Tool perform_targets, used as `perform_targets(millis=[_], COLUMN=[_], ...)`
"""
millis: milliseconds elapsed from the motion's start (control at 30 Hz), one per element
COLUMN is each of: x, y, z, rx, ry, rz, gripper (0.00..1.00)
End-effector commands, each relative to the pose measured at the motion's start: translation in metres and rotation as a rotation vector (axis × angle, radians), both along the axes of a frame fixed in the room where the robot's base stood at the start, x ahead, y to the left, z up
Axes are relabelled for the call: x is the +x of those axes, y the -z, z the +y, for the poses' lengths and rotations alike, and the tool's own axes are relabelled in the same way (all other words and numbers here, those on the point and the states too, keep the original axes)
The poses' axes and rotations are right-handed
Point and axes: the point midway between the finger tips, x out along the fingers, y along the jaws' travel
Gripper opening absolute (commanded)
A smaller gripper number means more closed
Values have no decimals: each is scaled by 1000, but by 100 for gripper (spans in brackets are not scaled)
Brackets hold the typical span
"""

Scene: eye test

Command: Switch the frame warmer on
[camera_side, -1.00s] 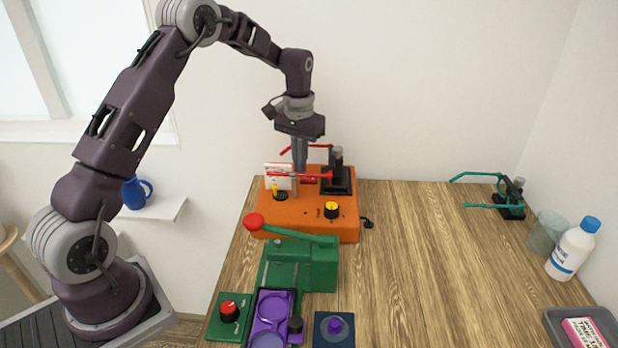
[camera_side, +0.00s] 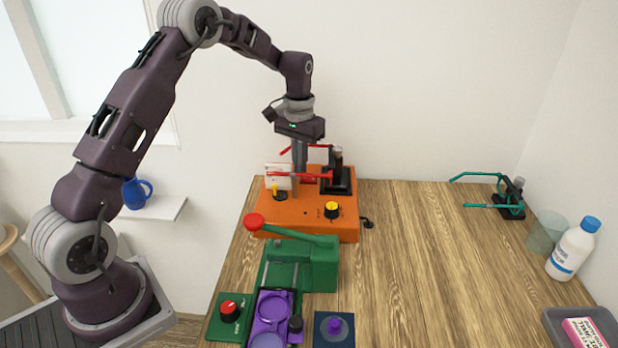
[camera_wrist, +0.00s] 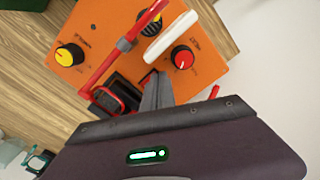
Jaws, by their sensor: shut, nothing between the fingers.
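The frame warmer looks to be the orange box (camera_side: 300,222) at the table's back left; it also fills the upper wrist view (camera_wrist: 112,25). It carries a yellow-capped knob (camera_side: 331,210), also in the wrist view (camera_wrist: 70,54), and a red knob (camera_wrist: 182,57), hidden in the side view. A small red part (camera_wrist: 149,80), perhaps a switch, shows beside my fingers. My gripper (camera_side: 300,174) points down over the back of the box, shut and empty. In the wrist view its fingertips (camera_wrist: 156,76) are close to the red part; I cannot tell whether they touch.
A black clamp (camera_side: 338,183) with red arms (camera_side: 300,175) stands on the box near my fingers. A green lever press (camera_side: 315,265) is nearer. A teal-armed stand (camera_side: 512,207) and bottle (camera_side: 573,250) are right; mid-table is clear.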

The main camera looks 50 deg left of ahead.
Motion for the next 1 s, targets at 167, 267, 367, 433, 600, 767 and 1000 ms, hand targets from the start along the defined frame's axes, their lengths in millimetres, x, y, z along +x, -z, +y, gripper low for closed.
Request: perform_targets(millis=[167, 267, 367, 433, 600, 767, 1000], x=[0, 0, 0, 0, 0, 0, 0], y=[3, 4, 6, 7, 10, 12, 6], z=[0, 0, 0, 0, 0, 0, 0], rx=[0, 0, 0, 0, 0, 0, 1], ry=[0, 0, 0, 0, 0, 0, 0], rz=[0, 0, 0, 1, 1, 1, -2], gripper=[0, 0, 0, 0, 0, 0, 0])
